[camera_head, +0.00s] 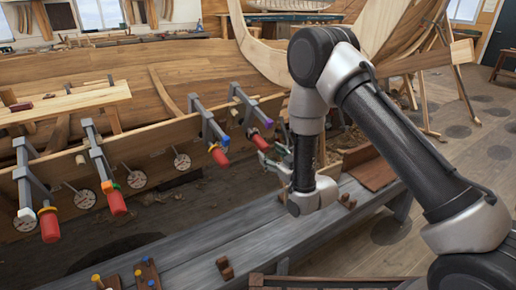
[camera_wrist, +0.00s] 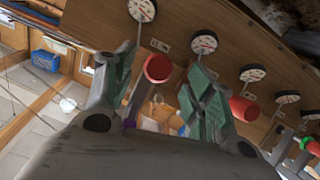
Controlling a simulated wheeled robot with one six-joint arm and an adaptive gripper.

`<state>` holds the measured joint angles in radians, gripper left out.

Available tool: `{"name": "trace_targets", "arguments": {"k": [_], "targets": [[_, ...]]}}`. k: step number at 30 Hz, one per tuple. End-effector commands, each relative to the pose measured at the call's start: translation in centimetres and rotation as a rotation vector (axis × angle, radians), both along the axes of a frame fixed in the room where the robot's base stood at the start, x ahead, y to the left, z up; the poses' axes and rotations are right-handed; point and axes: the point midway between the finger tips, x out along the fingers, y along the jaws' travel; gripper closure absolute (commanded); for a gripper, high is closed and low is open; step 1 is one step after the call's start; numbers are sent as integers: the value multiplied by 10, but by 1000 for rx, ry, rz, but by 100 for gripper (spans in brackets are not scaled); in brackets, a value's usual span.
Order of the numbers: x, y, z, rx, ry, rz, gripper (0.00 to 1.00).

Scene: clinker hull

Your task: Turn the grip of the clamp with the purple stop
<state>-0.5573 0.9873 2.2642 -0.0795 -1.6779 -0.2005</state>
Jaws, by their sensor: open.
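The clamp with the purple stop (camera_head: 253,131) is the rightmost of the row of grey clamps on the plank in the head view. Its red grip (camera_head: 260,142) points down and right, close to my gripper (camera_head: 273,157). In the wrist view the red grip (camera_wrist: 158,69) shows between the two spread fingers of my gripper (camera_wrist: 158,85). The purple stop (camera_wrist: 130,125) shows just above the gripper body, partly hidden. The fingers are open and apart from each other. I cannot tell whether either touches the grip.
The clamp with the blue stop (camera_head: 223,141) and its red grip (camera_head: 220,157) are just left. Two more clamps stand farther left, with red grips (camera_head: 49,225) and (camera_head: 116,202). White dials (camera_head: 182,161) line the plank. A grey bench (camera_head: 230,245) runs below.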

Motion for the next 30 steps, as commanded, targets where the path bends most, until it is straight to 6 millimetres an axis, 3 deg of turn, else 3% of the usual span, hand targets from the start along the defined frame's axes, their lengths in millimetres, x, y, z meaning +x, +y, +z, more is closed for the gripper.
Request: {"name": "trace_targets", "arguments": {"k": [14, 25, 30], "targets": [[55, 41, 1, 0, -6, 1, 45], [61, 45, 1, -2, -4, 0, 45], [61, 45, 1, -2, -4, -1, 76]]}}
